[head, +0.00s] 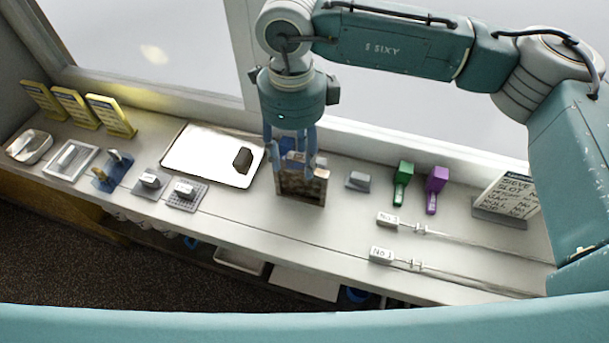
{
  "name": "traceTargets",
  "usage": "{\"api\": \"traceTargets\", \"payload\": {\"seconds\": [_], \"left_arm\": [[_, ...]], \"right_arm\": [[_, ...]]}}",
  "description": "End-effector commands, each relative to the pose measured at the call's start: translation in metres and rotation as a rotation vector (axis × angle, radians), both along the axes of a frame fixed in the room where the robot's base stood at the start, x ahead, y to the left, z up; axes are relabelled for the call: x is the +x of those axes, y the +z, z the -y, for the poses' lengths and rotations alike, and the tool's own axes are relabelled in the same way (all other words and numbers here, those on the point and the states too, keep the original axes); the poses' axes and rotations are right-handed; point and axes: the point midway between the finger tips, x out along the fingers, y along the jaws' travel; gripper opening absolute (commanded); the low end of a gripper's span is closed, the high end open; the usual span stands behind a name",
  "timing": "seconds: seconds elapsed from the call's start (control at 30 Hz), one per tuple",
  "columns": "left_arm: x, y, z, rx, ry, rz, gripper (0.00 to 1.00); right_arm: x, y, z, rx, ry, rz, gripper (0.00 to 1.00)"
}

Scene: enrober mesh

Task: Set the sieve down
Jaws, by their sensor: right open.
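My right gripper (291,160) points down from above the counter, its blue fingers open and spread. Directly below and between the fingers stands a brown, upright, frame-like piece (302,188) with a blue part at its top left. It looks like it rests on the counter. I cannot tell for sure whether this is the sieve, because the fingers cover its upper part. Whether the fingers touch it is also unclear. My left gripper is not in view.
A white tray (200,160) with a dark block (242,160) lies left of the gripper. A grey block (358,180), green tool (402,182), purple tool (435,188) and lettered sign (507,196) stand right. Two long-rodded tools lie in front. Yellow cards (110,116) stand far left.

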Motion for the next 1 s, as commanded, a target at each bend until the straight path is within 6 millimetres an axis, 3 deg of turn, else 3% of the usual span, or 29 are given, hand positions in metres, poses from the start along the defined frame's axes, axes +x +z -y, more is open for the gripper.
{"api": "traceTargets", "payload": {"seconds": [0.37,0.6,0.87,0.9,1.0], "left_arm": [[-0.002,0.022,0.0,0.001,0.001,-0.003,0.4],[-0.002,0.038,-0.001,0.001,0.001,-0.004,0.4],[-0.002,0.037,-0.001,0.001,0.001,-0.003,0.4],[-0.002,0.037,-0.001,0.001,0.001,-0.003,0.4],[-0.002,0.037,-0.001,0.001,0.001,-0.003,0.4]], "right_arm": [[0.001,-0.035,0.005,0.001,-0.002,-0.004,0.47],[0.004,-0.069,0.008,0.004,-0.002,-0.003,0.47],[0.004,-0.075,0.008,0.004,0.0,-0.001,0.47],[0.004,-0.075,0.008,0.004,-0.001,-0.001,0.45],[0.004,-0.075,0.008,0.004,-0.001,-0.001,0.25]]}}
